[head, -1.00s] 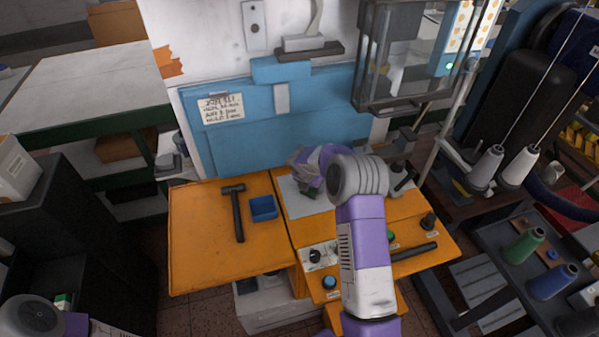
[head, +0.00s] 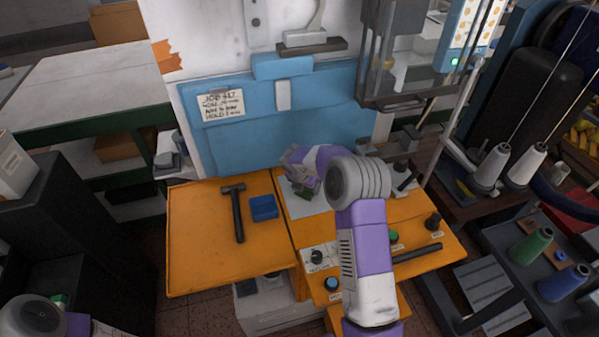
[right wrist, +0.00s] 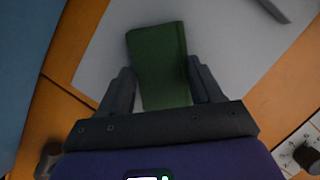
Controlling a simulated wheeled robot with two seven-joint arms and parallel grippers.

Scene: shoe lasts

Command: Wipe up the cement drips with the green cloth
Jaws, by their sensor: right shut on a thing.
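The green cloth (right wrist: 158,62) is between the fingers of my right gripper (right wrist: 160,85), which is shut on it, over a pale sheet (right wrist: 225,40). In the head view my right gripper (head: 303,188) is low over the pale sheet (head: 300,208) on the orange bench, and a bit of the green cloth (head: 305,193) shows below it. I cannot tell whether the cloth touches the sheet. No cement drips can be made out; my arm and the cloth hide part of the sheet. My left arm shows at the lower left, but its gripper is out of view.
A hammer (head: 237,210) and a blue tray (head: 264,207) lie on the orange bench (head: 195,255) left of the sheet. Knobs (head: 332,284) and a dark bar (head: 417,253) are at the front right. A blue panel (head: 230,140) stands behind. A metal frame (head: 405,95) hangs over the back right.

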